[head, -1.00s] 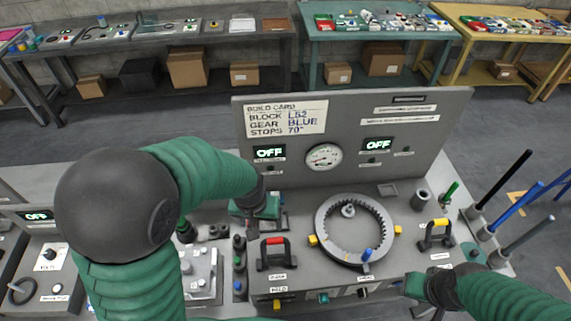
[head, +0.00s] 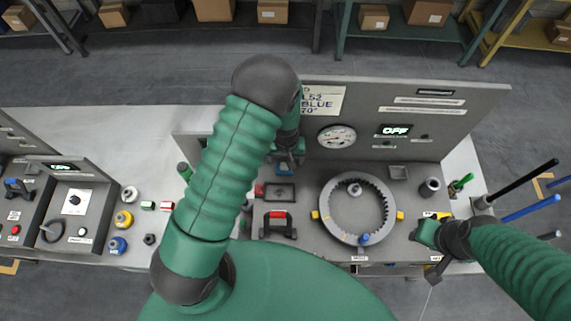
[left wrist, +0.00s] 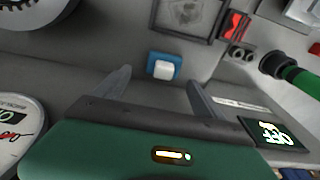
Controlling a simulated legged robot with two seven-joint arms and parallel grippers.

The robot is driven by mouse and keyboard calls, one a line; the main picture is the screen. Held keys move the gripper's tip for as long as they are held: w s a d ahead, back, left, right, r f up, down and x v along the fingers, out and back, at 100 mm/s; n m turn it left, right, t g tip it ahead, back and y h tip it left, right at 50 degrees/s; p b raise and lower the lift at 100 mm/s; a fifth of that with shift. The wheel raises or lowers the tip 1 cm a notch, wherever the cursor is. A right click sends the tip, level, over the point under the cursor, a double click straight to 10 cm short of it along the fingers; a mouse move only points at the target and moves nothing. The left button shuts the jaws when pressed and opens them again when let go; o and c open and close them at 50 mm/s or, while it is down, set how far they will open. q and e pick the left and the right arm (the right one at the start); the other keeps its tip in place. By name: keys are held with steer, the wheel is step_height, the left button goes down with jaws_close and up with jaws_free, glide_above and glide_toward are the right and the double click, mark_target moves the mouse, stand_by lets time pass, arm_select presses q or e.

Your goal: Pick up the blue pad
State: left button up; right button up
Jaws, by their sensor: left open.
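The blue pad (left wrist: 177,62) shows in the left wrist view as a small blue square with a white block on its face. It lies on the grey bench surface, between and just beyond my left fingertips. In the head view a bit of blue (head: 284,169) shows just below my left gripper (head: 288,158), which partly hides it. In the left wrist view my left gripper (left wrist: 160,78) is open, with nothing between its fingers. My right gripper (head: 426,234) is at the bench's right side, by the yellow-marked handle; its jaws do not show clearly.
A toothed grey ring (head: 330,210) sits right of my left gripper. The upright panel (head: 440,120) stands close behind my left gripper. Coloured rods stick out at the right.

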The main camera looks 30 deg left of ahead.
mark_target(285, 164)
arm_select(q)
steer(key=f+p, duration=0.1)
steer(key=s+f, duration=0.1)
steer(key=f, duration=0.1)
steer(key=shift+a+p, duration=0.1)
steer(key=shift+p, duration=0.25)
steer(key=shift+f, duration=0.15)
steer(key=shift+w+f, duration=0.15)
steer(key=shift+w, duration=0.1)
steer(key=shift+w+f, duration=0.1)
steer(key=shift+w, duration=0.05)
steer(key=c, duration=0.5)
steer(key=shift+s, duration=0.2)
steer(key=c, duration=0.9)
steer(key=shift+c, duration=1)
steer(key=shift+w, duration=0.1)
arm_select(e)
steer(key=v, duration=0.2)
steer(key=shift+s+d+r, duration=0.15)
steer(key=shift+s+r, duration=0.2)
